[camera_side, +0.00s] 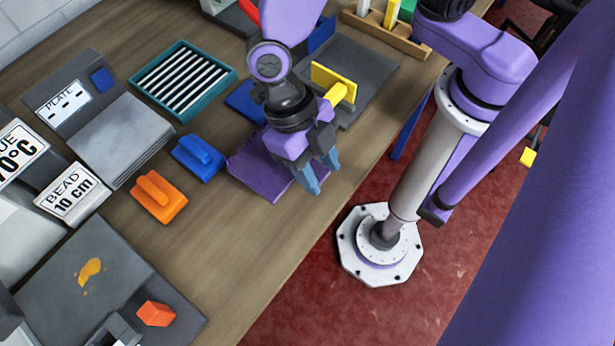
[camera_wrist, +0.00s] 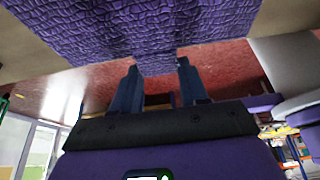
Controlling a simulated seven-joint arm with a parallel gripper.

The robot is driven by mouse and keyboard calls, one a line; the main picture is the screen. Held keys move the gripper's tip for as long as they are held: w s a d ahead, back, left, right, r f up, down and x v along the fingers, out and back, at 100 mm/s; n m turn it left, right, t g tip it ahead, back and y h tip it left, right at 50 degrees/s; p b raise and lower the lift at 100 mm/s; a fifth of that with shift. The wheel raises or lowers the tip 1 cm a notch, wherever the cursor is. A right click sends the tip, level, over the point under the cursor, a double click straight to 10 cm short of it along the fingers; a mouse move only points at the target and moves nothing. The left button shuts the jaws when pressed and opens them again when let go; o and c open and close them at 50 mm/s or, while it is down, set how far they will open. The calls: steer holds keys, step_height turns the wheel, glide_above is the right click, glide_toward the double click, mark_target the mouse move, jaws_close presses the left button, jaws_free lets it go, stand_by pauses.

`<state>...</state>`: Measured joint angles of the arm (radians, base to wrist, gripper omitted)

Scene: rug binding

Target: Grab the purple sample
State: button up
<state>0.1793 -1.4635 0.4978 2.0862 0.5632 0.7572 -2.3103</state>
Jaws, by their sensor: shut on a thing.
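The purple sample (camera_side: 258,166) is a flat, textured piece near the table's front edge, partly covered by my gripper in the side view. My gripper (camera_side: 320,174) points down at its right end, with blue-grey fingers. In the wrist view the sample (camera_wrist: 140,28) fills the top of the picture, its rough weave showing. A narrow part of it reaches between the two fingertips of my gripper (camera_wrist: 158,68), which are shut on it. Whether the sample is lifted off the table is hard to tell.
A blue handled block (camera_side: 198,158) and an orange one (camera_side: 158,196) lie left of the sample. A blue flat piece (camera_side: 243,102) lies behind it. A yellow-handled tool (camera_side: 333,82) stands on a dark mat (camera_side: 372,68) behind my gripper. A teal striped tray (camera_side: 136,82) is further back.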

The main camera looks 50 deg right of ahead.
steer(key=s+d+r, duration=0.5)
steer(key=d+r, duration=0.2)
steer(key=d, duration=0.4)
steer(key=shift+s+r, duration=0.3)
steer(key=shift+r, duration=0.1)
